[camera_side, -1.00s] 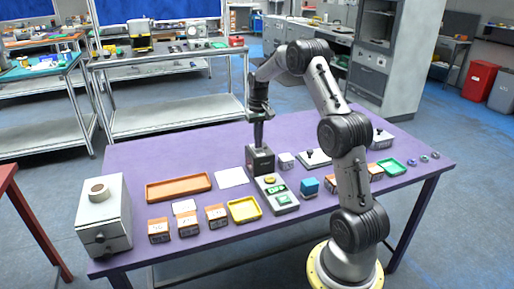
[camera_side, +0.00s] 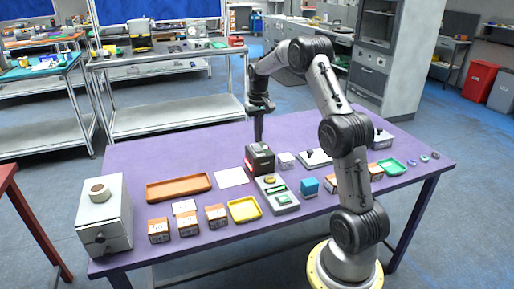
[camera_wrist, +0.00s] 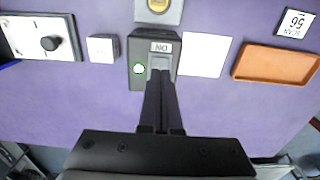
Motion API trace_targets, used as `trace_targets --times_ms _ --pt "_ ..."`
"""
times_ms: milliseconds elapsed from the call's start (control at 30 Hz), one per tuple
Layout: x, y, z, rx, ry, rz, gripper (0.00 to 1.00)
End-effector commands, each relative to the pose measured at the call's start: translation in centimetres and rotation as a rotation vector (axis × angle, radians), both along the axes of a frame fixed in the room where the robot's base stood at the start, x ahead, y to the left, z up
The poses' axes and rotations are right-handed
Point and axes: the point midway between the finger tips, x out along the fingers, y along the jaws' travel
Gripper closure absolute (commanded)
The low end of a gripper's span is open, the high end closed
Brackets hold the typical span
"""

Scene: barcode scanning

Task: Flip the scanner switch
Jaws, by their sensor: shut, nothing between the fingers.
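The scanner (camera_side: 259,164) is a dark box near the middle of the purple table, with a red glow on its front in the side view. In the wrist view the scanner (camera_wrist: 137,52) shows a lit green lamp on its top and a white label reading ON, upside down. My gripper (camera_side: 258,141) points down just above the scanner, shut and empty. In the wrist view its fingertips (camera_wrist: 160,66) overlap the scanner's top beside the green lamp and hide part of the switch area. I cannot tell whether they touch it.
A grey panel (camera_side: 283,202) with a yellow button and green display stands in front of the scanner. A white card (camera_side: 231,177) and orange tray (camera_side: 180,187) lie left. A small white box (camera_side: 286,160) sits close right. Open purple table lies behind the scanner.

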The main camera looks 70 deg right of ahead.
Motion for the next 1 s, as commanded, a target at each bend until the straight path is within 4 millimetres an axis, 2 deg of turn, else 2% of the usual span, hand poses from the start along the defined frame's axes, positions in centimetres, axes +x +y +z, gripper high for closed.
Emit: trace_targets --times_ms 500,867,967,1000 --pt "0.0 0.0 3.7 -0.001 -0.001 0.0 1.0" --pt "0.0 0.0 4.0 0.0 0.0 0.0 1.0" --pt "0.5 0.6 4.2 -0.003 -0.003 0.015 1.0" --pt "1.0 1.1 4.8 -0.011 -0.012 0.029 1.0"
